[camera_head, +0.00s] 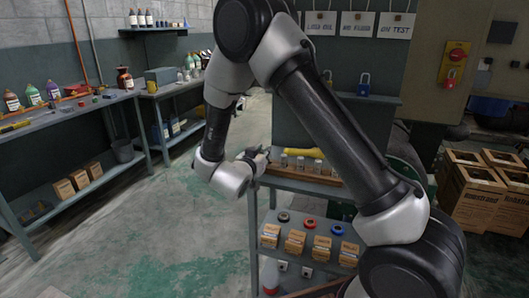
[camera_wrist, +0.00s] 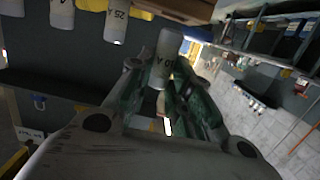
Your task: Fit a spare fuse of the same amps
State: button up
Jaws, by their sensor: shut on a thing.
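My gripper (camera_head: 258,155) is at the left end of a wooden rack (camera_head: 305,179) on the top of a grey cart. In the wrist view my gripper (camera_wrist: 163,82) is shut on a pale cylindrical fuse (camera_wrist: 168,46). Its label is partly hidden and ends in "0 A". Several similar pale fuses (camera_head: 300,163) stand in a row in the rack. In the wrist view one of these is a fuse marked 25 A (camera_wrist: 116,22); it is apart from the held one. A grey electrical box with a red switch (camera_head: 453,74) is at the upper right.
The cart's lower shelf (camera_head: 262,224) holds coloured rolls and several small cartons (camera_head: 295,242). A yellow object (camera_head: 306,152) lies behind the fuses. Benches with bottles (camera_head: 52,90) line the left; floor (camera_head: 160,225) between is clear.

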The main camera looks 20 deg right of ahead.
jog(key=v, duration=0.5)
jog(key=shift+s+a+f, duration=0.1)
jog(key=shift+s+f, duration=0.05)
jog(key=shift+f, duration=0.2)
